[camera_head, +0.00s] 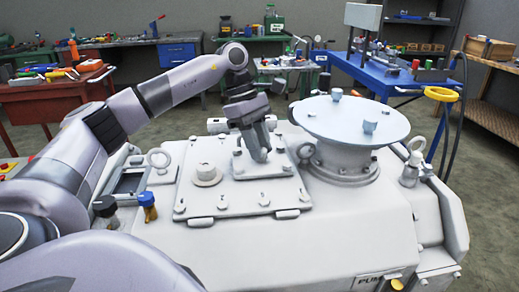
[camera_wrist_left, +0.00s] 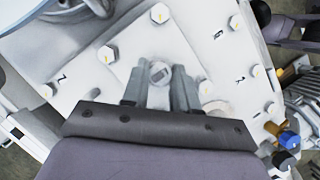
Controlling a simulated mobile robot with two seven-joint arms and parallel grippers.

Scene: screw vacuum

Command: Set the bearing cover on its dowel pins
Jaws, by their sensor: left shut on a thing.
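The bearing cover (camera_head: 232,192), as I take it, is a pale, numbered plate with several bolt heads. It lies on top of the light grey pump housing in the head view. It also shows in the left wrist view (camera_wrist_left: 212,55). My left gripper (camera_head: 261,157) points down at a smaller raised pad on the plate. In the left wrist view, its fingers (camera_wrist_left: 160,88) are shut on a small grey post that seems to belong to the cover. The dowel pins cannot be made out, nor can any gap under the cover. My right gripper is not in view.
A large round flange (camera_head: 350,118) stands right of the plate. Workbenches line the back, with open floor on the right.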

